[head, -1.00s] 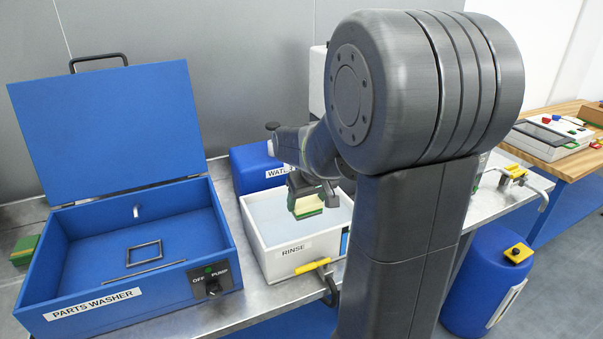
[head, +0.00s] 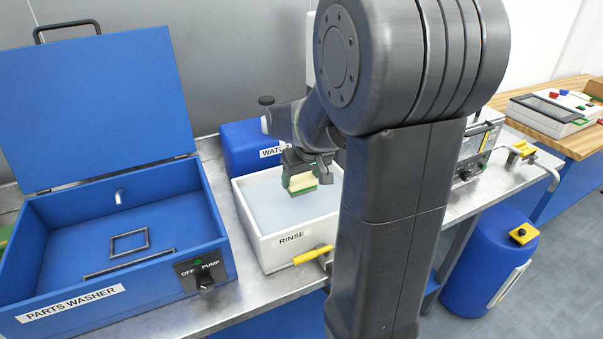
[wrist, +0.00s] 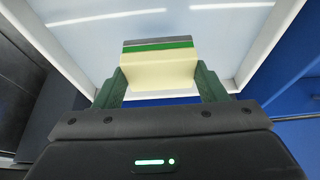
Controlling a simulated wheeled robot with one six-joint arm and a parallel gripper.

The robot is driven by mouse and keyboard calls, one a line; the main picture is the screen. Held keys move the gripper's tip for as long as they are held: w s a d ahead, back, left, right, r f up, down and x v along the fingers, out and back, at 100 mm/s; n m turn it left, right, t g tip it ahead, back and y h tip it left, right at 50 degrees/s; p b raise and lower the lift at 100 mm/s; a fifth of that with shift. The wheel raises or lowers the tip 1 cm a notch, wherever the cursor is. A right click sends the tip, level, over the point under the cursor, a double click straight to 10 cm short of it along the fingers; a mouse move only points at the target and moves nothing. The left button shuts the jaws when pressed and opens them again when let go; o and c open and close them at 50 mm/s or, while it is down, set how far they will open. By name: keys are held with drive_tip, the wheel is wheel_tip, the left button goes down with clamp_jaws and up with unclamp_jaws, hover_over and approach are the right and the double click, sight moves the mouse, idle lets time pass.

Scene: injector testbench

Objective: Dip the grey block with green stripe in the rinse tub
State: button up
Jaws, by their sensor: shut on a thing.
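My gripper (head: 302,176) is shut on a block (wrist: 160,66), its two green fingers on either side of it. In the wrist view the block has a cream near part, a green stripe and a grey far edge. In the head view the block (head: 303,184) is over the open rinse tub (head: 284,248), within its rim. The tub is white, labelled RINSE, and holds pale liquid (head: 265,200). I cannot tell whether the block's underside touches the liquid. My arm hides part of the tub's right side.
A blue parts washer (head: 75,303) with raised lid stands left of the tub. A blue water container (head: 240,160) is behind it. A yellow-handled item (head: 312,255) is at the tub's front. A blue drum (head: 480,275) stands on the floor at right.

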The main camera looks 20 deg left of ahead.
drive_tip(key=shift+f+b, duration=4.6)
drive_tip(key=shift+f, duration=1.55)
drive_tip(key=shift+r, duration=0.15)
drive_tip(key=shift+r+p, duration=5.65)
drive_tip(key=shift+r, duration=1.8)
